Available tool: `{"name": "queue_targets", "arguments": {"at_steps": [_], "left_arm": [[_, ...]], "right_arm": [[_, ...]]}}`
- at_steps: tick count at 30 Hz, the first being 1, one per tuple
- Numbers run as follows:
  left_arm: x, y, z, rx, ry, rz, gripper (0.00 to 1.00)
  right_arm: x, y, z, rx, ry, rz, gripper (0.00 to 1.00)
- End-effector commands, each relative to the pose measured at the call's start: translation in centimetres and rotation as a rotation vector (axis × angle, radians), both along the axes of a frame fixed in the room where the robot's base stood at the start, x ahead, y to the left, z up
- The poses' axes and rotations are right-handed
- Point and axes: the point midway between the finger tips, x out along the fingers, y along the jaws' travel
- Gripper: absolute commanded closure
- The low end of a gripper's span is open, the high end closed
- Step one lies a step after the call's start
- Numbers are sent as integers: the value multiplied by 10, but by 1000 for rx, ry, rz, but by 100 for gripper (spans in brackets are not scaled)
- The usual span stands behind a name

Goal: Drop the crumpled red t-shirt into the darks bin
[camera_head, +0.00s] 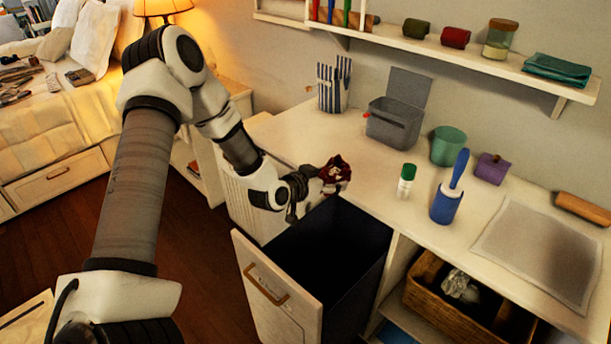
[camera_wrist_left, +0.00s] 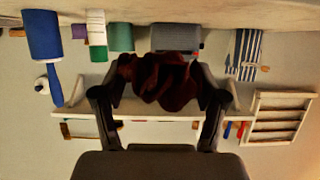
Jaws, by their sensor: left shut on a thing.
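The crumpled dark red t-shirt (camera_head: 335,172) is held in my left gripper (camera_head: 312,180), above the counter's front edge near the back of the open darks bin. In the left wrist view the t-shirt (camera_wrist_left: 168,80) sits bunched between the two fingers of the gripper (camera_wrist_left: 160,100). The darks bin (camera_head: 330,250) is a pulled-out drawer with a dark, empty-looking inside, below and in front of the gripper. My right gripper is not in view.
On the counter (camera_head: 385,195) stand a striped bag (camera_head: 333,88), a grey lidded box (camera_head: 394,122), a green cup (camera_head: 448,146), a green-capped bottle (camera_head: 405,182) and a blue lint roller (camera_head: 449,200). A wicker basket (camera_head: 440,305) sits on the shelf right of the bin.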

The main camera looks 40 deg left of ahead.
Motion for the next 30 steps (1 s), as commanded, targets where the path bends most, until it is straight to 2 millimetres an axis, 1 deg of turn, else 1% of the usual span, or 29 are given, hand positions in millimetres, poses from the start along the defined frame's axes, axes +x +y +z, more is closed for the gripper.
{"name": "queue_targets", "arguments": {"at_steps": [1,5,8,13,16,19,26,27,28,29,30], "left_arm": [[2,-3,-1,2,0,-5,65],[3,-5,-7,0,1,-6,65],[3,-5,-19,0,1,-6,65],[3,-4,-46,1,2,-7,65],[3,-4,-57,1,1,-7,65],[3,-4,-61,1,1,-7,65],[3,-4,-60,1,1,-7,65],[3,-4,-60,1,1,-7,18],[3,-4,-60,1,1,-7,7],[3,-4,-60,1,1,-7,0],[3,-4,-60,1,1,-7,0]], "right_arm": [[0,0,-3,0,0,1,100],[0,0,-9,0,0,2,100],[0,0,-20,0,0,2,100],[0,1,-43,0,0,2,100],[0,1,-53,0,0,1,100],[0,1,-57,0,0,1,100],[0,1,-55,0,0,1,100],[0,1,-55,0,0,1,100],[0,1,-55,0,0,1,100],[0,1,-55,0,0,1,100],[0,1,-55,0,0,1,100]]}}
